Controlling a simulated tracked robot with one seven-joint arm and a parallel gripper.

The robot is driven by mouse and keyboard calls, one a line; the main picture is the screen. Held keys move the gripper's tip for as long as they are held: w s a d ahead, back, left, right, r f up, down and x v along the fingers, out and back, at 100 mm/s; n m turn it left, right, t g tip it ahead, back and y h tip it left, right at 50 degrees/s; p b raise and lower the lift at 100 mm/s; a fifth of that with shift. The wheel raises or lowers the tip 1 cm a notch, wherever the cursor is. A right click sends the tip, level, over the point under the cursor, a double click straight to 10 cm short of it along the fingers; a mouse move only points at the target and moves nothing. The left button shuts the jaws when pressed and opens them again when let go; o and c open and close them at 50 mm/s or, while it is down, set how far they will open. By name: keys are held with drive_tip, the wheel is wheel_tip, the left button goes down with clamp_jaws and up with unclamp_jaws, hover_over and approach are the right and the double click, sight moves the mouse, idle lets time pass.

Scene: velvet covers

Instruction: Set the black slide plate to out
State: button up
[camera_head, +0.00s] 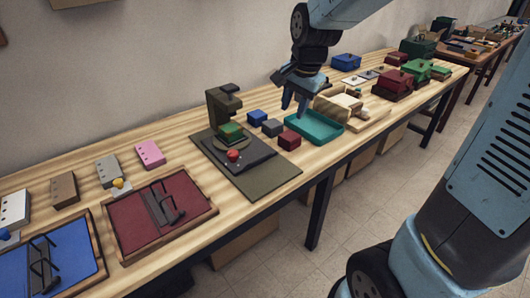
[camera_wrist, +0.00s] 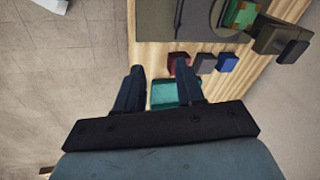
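The black slide plate (camera_head: 257,156) lies on an olive base mat (camera_head: 268,180) in the middle of the table. A red knob (camera_head: 233,155) stands near its front edge. A green block (camera_head: 230,130) sits on a round disc beneath a dark C-shaped stand (camera_head: 220,104). Part of this station also shows at the top of the wrist view, with the green block (camera_wrist: 241,15). My gripper (camera_head: 294,102) is open and empty, above the teal tray and to the right of the plate. Its spread fingers (camera_wrist: 160,88) show in the wrist view, with the tray below.
The teal tray (camera_head: 334,128), a red block (camera_head: 289,140), a grey block (camera_head: 272,128) and a blue block (camera_head: 257,117) lie right of the station. A maroon panel (camera_head: 137,225) and a blue panel (camera_head: 75,262) lie to the left. Wooden boxes (camera_head: 340,108) stand at the right.

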sight(263, 157)
drive_tip(key=w+a+f+m, duration=0.1)
drive_tip(key=w+a+f, duration=0.1)
drive_tip(key=f, duration=0.5)
drive_tip(key=w+a+f+m, duration=0.1)
drive_tip(key=w+a+f, duration=0.2)
drive_tip(key=f, duration=0.4)
drive_tip(key=w+a+f+m+g, duration=0.1)
drive_tip(key=w+a+f, duration=0.1)
drive_tip(key=f, duration=0.5)
drive_tip(key=shift+w+a, duration=0.2)
drive_tip(key=shift+r, duration=0.1)
clamp_jaws()
